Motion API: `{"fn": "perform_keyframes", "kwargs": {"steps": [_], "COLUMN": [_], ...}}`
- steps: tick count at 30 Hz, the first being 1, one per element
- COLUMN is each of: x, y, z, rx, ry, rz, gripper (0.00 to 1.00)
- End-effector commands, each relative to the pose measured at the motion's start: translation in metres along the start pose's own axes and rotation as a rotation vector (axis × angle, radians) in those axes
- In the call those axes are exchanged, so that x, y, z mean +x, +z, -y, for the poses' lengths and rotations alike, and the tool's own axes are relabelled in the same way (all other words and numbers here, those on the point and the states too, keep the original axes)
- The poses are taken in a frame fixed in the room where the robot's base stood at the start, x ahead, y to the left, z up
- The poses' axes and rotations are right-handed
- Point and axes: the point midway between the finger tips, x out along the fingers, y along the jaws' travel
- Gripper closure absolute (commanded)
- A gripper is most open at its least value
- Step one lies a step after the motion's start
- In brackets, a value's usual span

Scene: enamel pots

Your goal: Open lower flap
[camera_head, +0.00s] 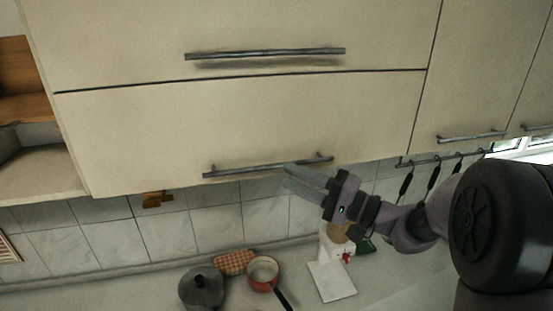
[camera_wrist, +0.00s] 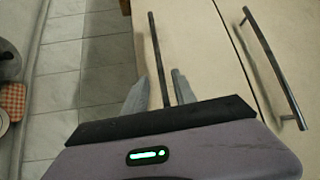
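The lower flap (camera_head: 240,125) is a cream cabinet front that looks closed, with a dark gap line above it. Its grey bar handle (camera_head: 235,171) runs along its bottom edge; in the wrist view the handle (camera_wrist: 155,45) runs down between my fingers. My gripper (camera_head: 287,175) is at the right half of this handle, coming from the right. In the wrist view my gripper (camera_wrist: 158,88) has its fingers apart, one on each side of the bar, with gaps visible. The palm hides the near end of the handle.
The upper flap (camera_head: 240,30) has its own bar handle (camera_head: 265,54). Open wooden shelves (camera_head: 25,85) are at left. Below, a dark lidded pot (camera_head: 201,288) and a red pan (camera_head: 263,272) stand on the counter. Utensils (camera_head: 433,176) hang from a rail at right.

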Motion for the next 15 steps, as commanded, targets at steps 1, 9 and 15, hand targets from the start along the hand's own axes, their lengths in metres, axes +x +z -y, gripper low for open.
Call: {"fn": "perform_keyframes", "kwargs": {"steps": [1,9,15], "x": [0.013,0.05,0.054], "y": [0.0,0.0,0.0], "z": [0.004,0.001,0.0], "rx": [0.0,0.001,0.001], "ry": [-0.001,0.0,0.0], "rz": [0.005,0.001,0.0], "gripper": [0.68,0.68,0.68]}}
